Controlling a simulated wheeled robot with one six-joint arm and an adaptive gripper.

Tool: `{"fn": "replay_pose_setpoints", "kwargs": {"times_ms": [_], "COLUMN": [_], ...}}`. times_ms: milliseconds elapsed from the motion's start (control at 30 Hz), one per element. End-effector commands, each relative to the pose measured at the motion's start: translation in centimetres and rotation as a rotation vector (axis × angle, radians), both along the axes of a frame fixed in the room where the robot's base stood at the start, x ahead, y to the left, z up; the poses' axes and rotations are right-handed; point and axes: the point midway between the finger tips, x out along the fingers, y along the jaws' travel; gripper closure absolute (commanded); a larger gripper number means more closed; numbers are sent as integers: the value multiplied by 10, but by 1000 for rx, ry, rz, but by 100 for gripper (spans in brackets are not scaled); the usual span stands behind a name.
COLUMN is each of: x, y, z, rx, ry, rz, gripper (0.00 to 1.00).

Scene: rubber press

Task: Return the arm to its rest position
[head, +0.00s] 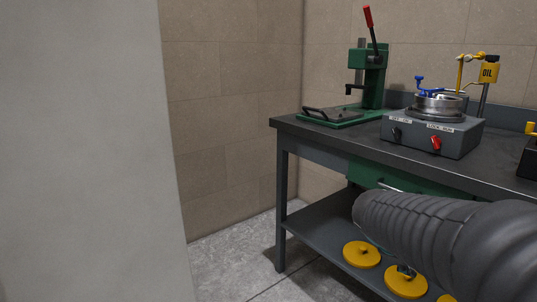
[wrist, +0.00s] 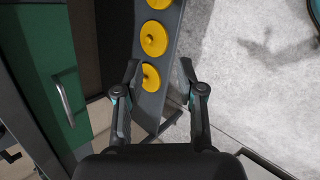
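My gripper (wrist: 160,75) is open and empty in the wrist view, its two dark fingers spread apart. It hangs in front of the workbench, and the lower shelf (wrist: 148,103) and the floor show beyond the fingers. My arm, in a ribbed dark grey sleeve, reaches in from the right in the head view and covers part of the bench front. The gripper itself cannot be made out in the head view.
Yellow discs (head: 362,254) lie on the lower shelf. A green drawer (wrist: 45,70) is beside my gripper. Floor (wrist: 245,60) at right is mostly clear.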

Motion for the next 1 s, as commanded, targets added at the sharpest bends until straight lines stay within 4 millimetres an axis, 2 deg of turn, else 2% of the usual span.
{"fn": "replay_pose_setpoints", "kwargs": {"times_ms": [33, 100, 300, 400, 500, 700, 1000], "x": [-18, -41, -103, -128, -146, -163, -165], "y": [13, 34, 97, 125, 144, 150, 151], "z": [-7, -17, -36, -38, -36, -22, -16], "rx": [98, 239, 624, 775, 869, 915, 921], "ry": [-51, -116, -253, -289, -312, -375, -394], "rz": [-81, -203, -517, -603, -620, -583, -565], "gripper": [61, 61, 61, 61, 61, 61, 61]}}
